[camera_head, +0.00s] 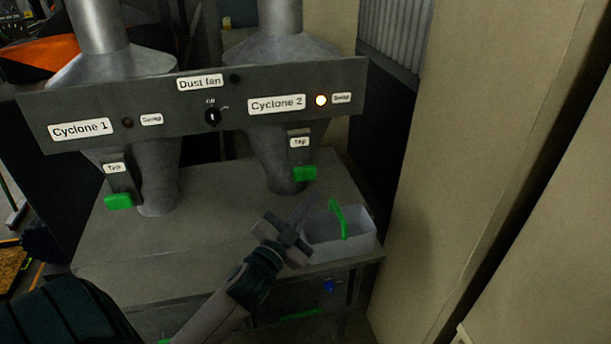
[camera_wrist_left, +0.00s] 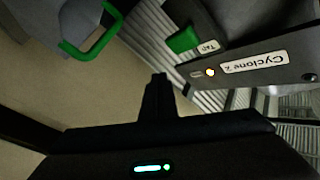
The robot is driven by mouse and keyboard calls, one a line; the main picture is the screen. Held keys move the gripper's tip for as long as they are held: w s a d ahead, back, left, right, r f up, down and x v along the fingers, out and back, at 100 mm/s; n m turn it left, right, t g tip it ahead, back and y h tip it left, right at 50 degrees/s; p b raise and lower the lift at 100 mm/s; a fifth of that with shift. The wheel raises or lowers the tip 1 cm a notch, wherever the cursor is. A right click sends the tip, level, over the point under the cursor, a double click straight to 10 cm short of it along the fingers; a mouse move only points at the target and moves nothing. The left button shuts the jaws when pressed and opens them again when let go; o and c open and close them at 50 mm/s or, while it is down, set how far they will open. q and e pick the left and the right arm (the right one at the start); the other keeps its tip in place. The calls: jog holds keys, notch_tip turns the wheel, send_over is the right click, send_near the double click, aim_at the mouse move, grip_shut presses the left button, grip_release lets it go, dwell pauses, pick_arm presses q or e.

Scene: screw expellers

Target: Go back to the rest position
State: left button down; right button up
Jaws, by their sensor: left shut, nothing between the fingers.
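My left gripper (camera_head: 304,212) is in front of the Cyclone 2 unit in the head view, just left of a grey bin. Its fingers are shut with nothing between them; they also show in the left wrist view (camera_wrist_left: 158,82). The bin (camera_head: 355,243) has a green handle (camera_head: 339,218) and stands on the metal bench below Cyclone 2. The handle also shows in the left wrist view (camera_wrist_left: 95,38). My right gripper is not in view.
A control panel (camera_head: 225,103) spans both cyclones, with a lit lamp (camera_head: 320,100) beside Cyclone 2's Swap label. Green tap handles hang at Cyclone 1 (camera_head: 118,201) and Cyclone 2 (camera_head: 304,173). The bench top (camera_head: 215,225) is clear at left. A beige wall (camera_head: 480,130) closes the right side.

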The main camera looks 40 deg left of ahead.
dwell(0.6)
pick_arm(q)
jog(key=s+d+f+n+g, duration=0.2)
jog(key=s+f+g, duration=0.3)
jog(key=s+f, duration=0.3)
jog(key=s+d+f+n+g, duration=0.25)
jog(key=s+f+g, duration=0.2)
jog(key=f, duration=0.65)
jog(key=s+d+f+g+h, duration=0.1)
jog(key=s+d+f+g, duration=0.25)
jog(key=s, duration=0.55)
jog(key=s+d+f+g+h, duration=0.1)
jog(key=s+d+f+g, duration=0.3)
jog(key=s, duration=0.5)
jog(key=s+f+b+x, duration=0.1)
jog(key=s+b+x, duration=0.15)
jog(key=x, duration=1.25)
jog(key=s+f+b+x, duration=0.15)
jog(key=s+x, duration=0.25)
jog(key=x, duration=1)
jog(key=s+a+f+b, duration=0.2)
jog(key=s+f, duration=0.7)
jog(key=f, duration=0.2)
jog(key=s+a+f+g+b, duration=0.1)
jog(key=s+f+b, duration=0.1)
jog(key=s+f, duration=0.8)
jog(key=shift+s+a+f+g+y, duration=0.15)
jog(key=shift+a+f+g+y, duration=0.2)
jog(key=shift+f, duration=0.65)
